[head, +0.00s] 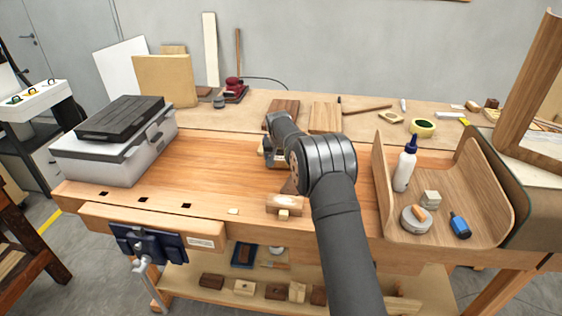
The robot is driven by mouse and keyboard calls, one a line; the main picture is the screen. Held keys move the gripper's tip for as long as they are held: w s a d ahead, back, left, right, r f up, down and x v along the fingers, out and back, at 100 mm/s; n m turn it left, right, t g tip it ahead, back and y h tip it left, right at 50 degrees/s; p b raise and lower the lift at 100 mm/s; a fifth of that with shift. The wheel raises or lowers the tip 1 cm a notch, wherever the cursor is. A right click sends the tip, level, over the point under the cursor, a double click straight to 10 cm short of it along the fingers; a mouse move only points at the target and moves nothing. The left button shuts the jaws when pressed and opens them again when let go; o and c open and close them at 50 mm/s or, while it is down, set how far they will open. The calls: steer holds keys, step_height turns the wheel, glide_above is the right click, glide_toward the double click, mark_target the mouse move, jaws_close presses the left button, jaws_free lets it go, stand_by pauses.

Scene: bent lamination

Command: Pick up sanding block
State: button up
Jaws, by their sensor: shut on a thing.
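My gripper (276,158) is over the middle of the workbench, beyond my wrist, which hides much of it. It is shut on a small pale thing, the sanding block (262,150). Only a sliver of the block shows at the gripper's left side; the rest is hidden. I cannot tell whether the block touches the bench top.
The workbench (190,165) is clear left of my gripper, up to a grey toolbox (110,145). A curved wooden piece (470,190) at right holds a glue bottle (405,165) and small items. A wooden block (287,202) lies near the front edge.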

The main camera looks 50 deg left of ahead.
steer(key=shift+r, duration=0.5)
steer(key=r, duration=0.3)
steer(key=shift+w+d+r, duration=0.25)
steer(key=shift+d+r, duration=0.05)
steer(key=shift+r, duration=0.05)
steer(key=w+d+r, duration=0.5)
steer(key=d+r, duration=0.1)
steer(key=d, duration=0.3)
steer(key=shift+w+d+r, duration=0.2)
steer(key=shift+w, duration=0.15)
steer(key=o, duration=0.4)
steer(key=shift+c, duration=1.5)
steer(key=shift+s, duration=0.1)
